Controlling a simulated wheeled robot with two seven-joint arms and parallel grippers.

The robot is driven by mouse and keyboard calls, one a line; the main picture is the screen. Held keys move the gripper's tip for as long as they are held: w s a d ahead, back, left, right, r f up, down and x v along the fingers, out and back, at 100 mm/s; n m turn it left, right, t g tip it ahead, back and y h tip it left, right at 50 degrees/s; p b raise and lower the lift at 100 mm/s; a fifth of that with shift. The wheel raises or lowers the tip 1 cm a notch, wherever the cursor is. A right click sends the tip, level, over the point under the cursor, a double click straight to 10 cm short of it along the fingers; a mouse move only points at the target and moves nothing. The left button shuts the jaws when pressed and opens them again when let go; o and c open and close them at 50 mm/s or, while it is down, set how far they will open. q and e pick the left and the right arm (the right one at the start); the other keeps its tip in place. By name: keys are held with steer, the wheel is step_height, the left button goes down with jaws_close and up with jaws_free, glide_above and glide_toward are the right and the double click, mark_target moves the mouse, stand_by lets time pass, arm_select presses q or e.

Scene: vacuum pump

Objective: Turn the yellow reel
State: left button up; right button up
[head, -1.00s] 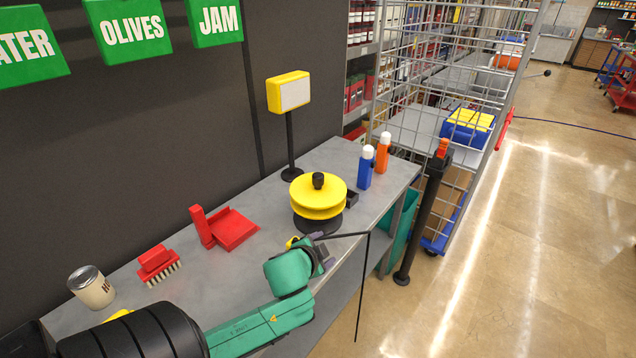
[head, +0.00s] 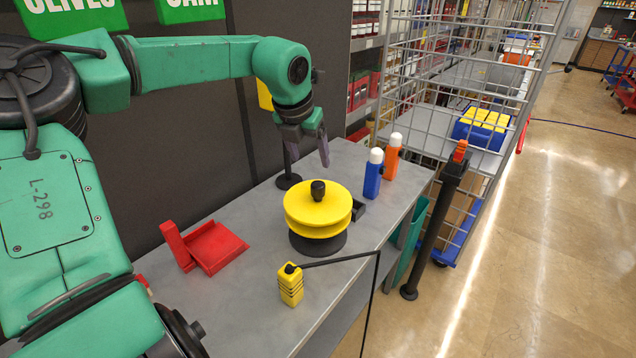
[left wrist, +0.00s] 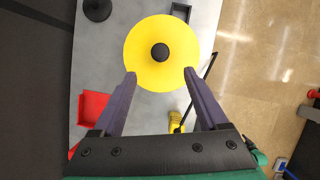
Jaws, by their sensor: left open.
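The yellow reel (head: 318,212) stands upright on a dark round base on the grey table, with a black knob on top. In the left wrist view the reel (left wrist: 150,70) is seen from above, with its knob near the middle. My left gripper (head: 308,148) is open and empty. In the head view it hangs above the table, behind and above the reel. In the wrist view its two fingers (left wrist: 160,84) point towards the near part of the reel, spread wide; I cannot tell that either touches it. My right gripper is not in view.
Blue (head: 373,175) and orange (head: 392,158) bottles stand behind right.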

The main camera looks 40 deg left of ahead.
mark_target(318, 184)
arm_select(q)
steer(key=p+x, duration=0.2)
steer(key=x, duration=1)
steer(key=shift+p, duration=0.35)
steer(key=shift+w+f, duration=0.1)
steer(key=shift+f, duration=0.1)
steer(key=shift+c, duration=0.7)
steer(key=c, duration=0.5)
jaws_close()
